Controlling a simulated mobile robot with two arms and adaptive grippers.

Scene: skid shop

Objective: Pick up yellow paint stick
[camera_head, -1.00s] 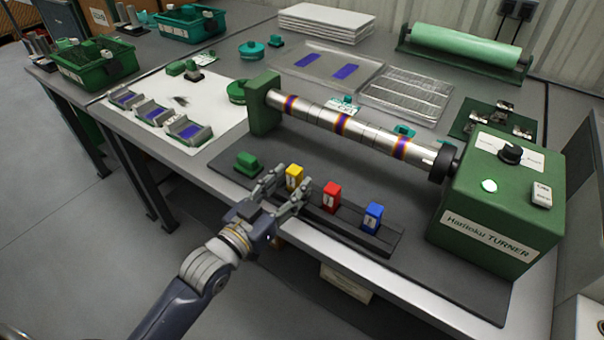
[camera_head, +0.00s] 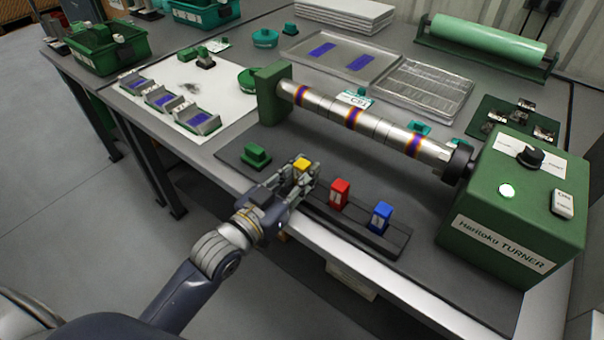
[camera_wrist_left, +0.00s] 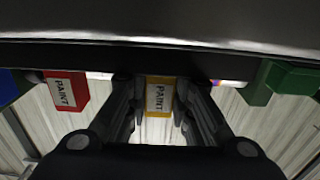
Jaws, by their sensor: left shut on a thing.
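The yellow paint stick (camera_head: 302,164) is a small block at the left end of the dark rack (camera_head: 357,230). My left gripper (camera_head: 300,174) is shut on it, with a finger on each side. In the left wrist view the yellow paint stick (camera_wrist_left: 159,97), labelled PAINT, sits between the fingers of the left gripper (camera_wrist_left: 160,108). Whether it still touches the rack is hidden by the gripper. My right gripper is in neither view.
A red paint stick (camera_head: 339,193) and a blue one (camera_head: 381,216) stand in the rack to the right. A green block (camera_head: 256,156) is to the left. The turner machine (camera_head: 515,205) and its striped metal roller (camera_head: 375,130) stand behind.

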